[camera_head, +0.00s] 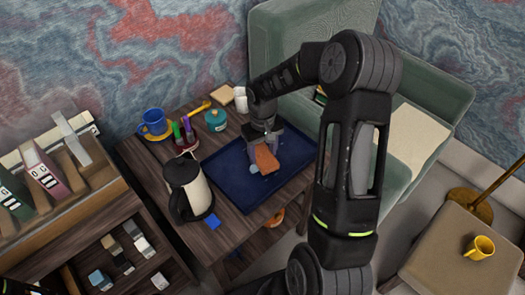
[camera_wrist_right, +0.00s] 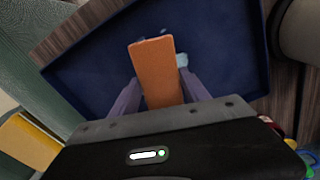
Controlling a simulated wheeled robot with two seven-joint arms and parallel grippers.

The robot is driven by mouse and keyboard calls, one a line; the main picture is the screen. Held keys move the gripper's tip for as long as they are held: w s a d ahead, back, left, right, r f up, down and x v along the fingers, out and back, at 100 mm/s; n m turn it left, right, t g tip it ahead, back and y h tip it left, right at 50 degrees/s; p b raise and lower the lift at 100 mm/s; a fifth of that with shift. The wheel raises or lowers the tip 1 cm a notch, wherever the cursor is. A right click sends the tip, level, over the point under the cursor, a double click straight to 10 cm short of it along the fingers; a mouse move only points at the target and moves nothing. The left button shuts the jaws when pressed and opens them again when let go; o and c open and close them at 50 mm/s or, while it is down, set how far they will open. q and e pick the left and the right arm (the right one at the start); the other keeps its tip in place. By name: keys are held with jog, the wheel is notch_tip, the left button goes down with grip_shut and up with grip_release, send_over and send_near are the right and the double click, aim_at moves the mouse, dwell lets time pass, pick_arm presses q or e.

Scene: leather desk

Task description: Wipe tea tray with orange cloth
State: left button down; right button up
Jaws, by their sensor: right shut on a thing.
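The dark blue tea tray (camera_head: 236,178) lies on the wooden table, and it fills much of the right wrist view (camera_wrist_right: 88,75). My right gripper (camera_head: 266,150) is over the middle of the tray, pointing down. It is shut on the orange cloth (camera_head: 266,160), which looks like a flat block in the right wrist view (camera_wrist_right: 155,72) between the two purple-grey fingers. A pale blue spot (camera_head: 254,168) shows on the tray beside the cloth. Whether the cloth touches the tray is hard to tell. My left gripper does not show.
A green armchair (camera_head: 282,45) is behind. A shelf with binders (camera_head: 45,175) is at left.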

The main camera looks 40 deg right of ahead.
aim_at(269, 151)
jog(key=shift+f+b, duration=0.8)
jog(key=shift+f, duration=0.2)
dwell(0.5)
jog(key=shift+w+d+r+p, duration=0.15)
jog(key=shift+d+p, duration=0.2)
jog(key=shift+d, duration=1.25)
jog(key=shift+w+d, duration=0.1)
jog(key=shift+d, duration=1.5)
jog(key=shift+a, duration=0.1)
